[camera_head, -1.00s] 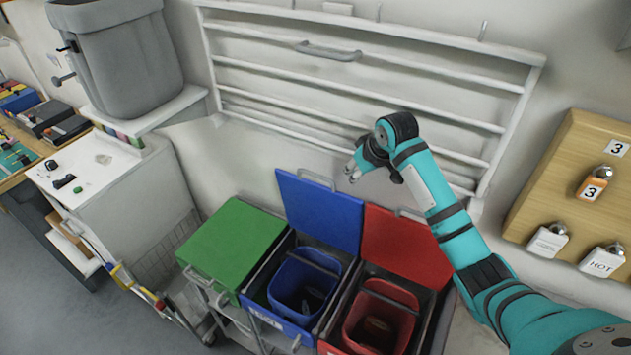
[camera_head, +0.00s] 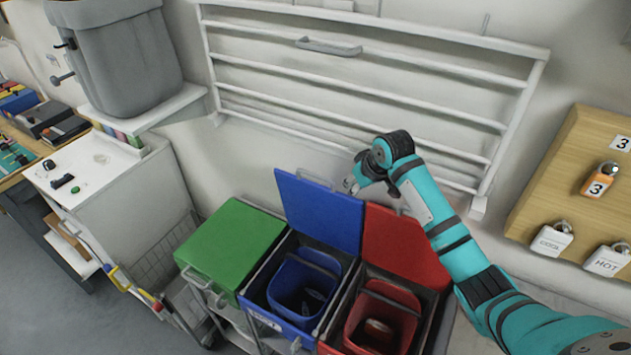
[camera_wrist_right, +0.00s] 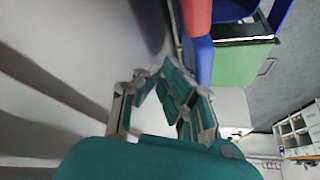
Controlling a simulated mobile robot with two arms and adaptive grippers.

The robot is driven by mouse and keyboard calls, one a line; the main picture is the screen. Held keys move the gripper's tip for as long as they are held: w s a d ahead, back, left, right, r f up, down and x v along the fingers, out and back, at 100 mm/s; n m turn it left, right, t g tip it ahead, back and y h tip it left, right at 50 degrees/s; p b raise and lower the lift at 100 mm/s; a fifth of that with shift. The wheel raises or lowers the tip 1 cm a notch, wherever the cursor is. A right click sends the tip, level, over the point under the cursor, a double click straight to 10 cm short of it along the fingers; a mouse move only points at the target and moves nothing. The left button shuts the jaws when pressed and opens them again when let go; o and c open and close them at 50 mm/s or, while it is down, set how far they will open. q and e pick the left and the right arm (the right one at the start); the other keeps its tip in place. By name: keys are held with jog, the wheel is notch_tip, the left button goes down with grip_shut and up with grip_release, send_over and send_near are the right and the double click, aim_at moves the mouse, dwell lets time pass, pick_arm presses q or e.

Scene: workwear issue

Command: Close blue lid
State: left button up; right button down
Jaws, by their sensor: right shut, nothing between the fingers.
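The blue lid (camera_head: 318,212) stands open, tilted up against the wall behind its bin. The blue bin (camera_head: 303,287) below it is uncovered, and a dark item shows inside. My right gripper (camera_head: 350,185) is at the upper right edge of the blue lid, close to or behind it; I cannot tell whether it touches. In the right wrist view my right gripper (camera_wrist_right: 160,84) has its fingers together, with nothing between them. A blue panel also shows there at the top right (camera_wrist_right: 205,58). My left gripper is in no view.
The green lid (camera_head: 232,243) lies closed on the left. The red lid (camera_head: 405,247) stands open on the right, over an uncovered red bin (camera_head: 383,317). A white wall rack (camera_head: 360,95) is behind my arm. A board with tags (camera_head: 570,190) hangs at the right.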

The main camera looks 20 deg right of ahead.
jog(key=shift+f, duration=0.15)
jog(key=shift+s+a+p, duration=0.8)
jog(key=shift+a+p, duration=0.1)
jog(key=shift+p, duration=0.15)
jog(key=shift+s+a+f, duration=0.15)
jog(key=shift+s+a, duration=0.8)
jog(key=shift+a, duration=0.15)
notch_tip(320, 180, up, 10)
send_over(345, 202)
jog(key=shift+s+a, duration=0.1)
jog(key=shift+s, duration=0.3)
